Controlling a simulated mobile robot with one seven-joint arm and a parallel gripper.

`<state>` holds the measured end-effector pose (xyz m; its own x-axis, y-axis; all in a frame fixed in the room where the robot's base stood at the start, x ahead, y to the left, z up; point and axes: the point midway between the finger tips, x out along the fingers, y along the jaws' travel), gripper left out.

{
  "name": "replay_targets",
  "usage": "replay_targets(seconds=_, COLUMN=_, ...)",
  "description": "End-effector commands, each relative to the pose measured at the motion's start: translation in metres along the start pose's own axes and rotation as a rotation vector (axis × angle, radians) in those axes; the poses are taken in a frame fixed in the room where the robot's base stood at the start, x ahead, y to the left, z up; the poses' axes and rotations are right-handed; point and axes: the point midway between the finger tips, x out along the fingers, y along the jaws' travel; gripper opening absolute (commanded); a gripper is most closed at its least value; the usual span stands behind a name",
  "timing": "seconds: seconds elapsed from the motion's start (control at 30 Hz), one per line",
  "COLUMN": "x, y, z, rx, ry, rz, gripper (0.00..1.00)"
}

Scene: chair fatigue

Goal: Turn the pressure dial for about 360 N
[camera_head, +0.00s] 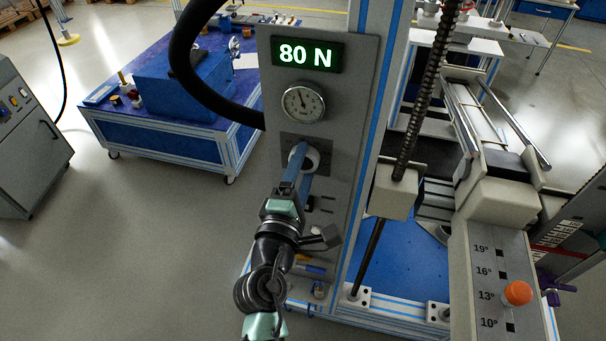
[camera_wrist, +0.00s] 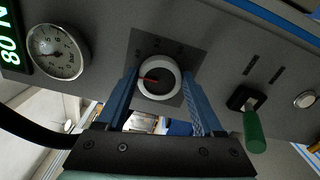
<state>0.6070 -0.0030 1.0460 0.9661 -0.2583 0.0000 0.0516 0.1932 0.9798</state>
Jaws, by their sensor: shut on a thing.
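The pressure dial (camera_wrist: 159,92) is a round knob with a white rim and dark face on a dark square plate. A red pointer on its face aims left in the wrist view. The dial also shows in the head view (camera_head: 309,157), partly hidden by my gripper. My gripper (camera_head: 299,160) is shut on the dial, with one blue finger on each side of its rim (camera_wrist: 160,80). The green digital display (camera_head: 307,54) reads 80 N. A round analog gauge (camera_head: 303,102) sits between the display and the dial.
A green-handled lever (camera_wrist: 254,130) and a silver button (camera_wrist: 304,99) are on the same panel. A black hose (camera_head: 183,60) loops in front of the panel's left side. A blue cart (camera_head: 170,150) stands behind left. An orange knob (camera_head: 517,293) is at the lower right.

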Motion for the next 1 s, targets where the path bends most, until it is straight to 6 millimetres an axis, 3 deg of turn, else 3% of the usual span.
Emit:
replay_targets(seconds=0.6, x=0.0, y=-0.0063, z=-0.0017, rx=0.574, ry=0.0, rz=0.001, gripper=0.13)
replay_targets(seconds=1.0, x=0.0, y=-0.0056, z=-0.0021, rx=0.815, ry=0.0, rz=-0.001, gripper=0.13)
